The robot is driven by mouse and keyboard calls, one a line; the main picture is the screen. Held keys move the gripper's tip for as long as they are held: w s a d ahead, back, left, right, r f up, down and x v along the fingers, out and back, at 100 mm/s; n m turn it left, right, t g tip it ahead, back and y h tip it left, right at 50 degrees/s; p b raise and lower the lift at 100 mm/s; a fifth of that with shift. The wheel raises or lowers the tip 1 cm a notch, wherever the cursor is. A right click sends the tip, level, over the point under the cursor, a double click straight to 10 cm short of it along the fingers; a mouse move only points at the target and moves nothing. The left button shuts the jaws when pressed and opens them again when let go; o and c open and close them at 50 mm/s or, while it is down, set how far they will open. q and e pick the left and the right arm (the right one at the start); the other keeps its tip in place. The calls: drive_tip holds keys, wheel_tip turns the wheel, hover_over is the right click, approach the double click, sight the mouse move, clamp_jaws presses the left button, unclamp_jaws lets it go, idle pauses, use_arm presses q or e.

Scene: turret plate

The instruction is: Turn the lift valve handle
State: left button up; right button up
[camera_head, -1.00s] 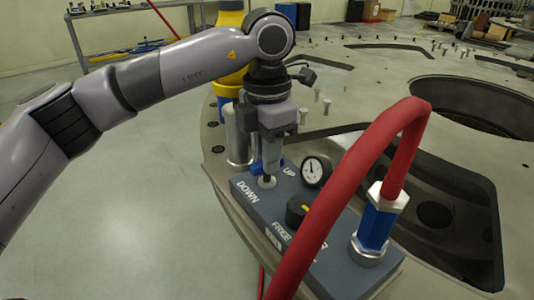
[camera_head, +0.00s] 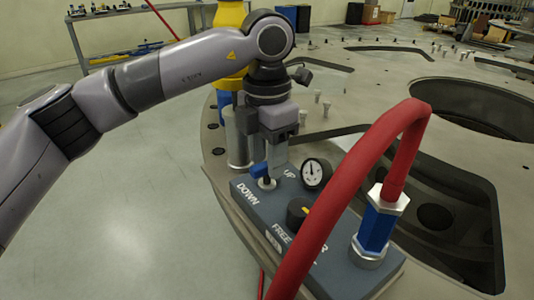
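The lift valve handle (camera_head: 260,171) is a small blue lever at the back left corner of the dark grey control box (camera_head: 262,210), between the words DOWN and UP. My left gripper (camera_head: 277,160) points down right behind and beside the handle. Its fingers overlap closely in this view, so I cannot tell their opening or whether they touch the handle. The blue lever shows on the left side of the fingers; the rest of it is partly hidden. My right gripper is not in view.
A thick red hose (camera_head: 348,185) rises from a blue and silver fitting (camera_head: 377,228) and arches across the box. The large metal plate (camera_head: 385,85) has wide openings.

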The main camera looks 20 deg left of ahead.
sight(266, 164)
use_arm(q)
drive_tip(key=shift+r, duration=3.6)
drive_tip(key=shift+s+f, duration=0.1)
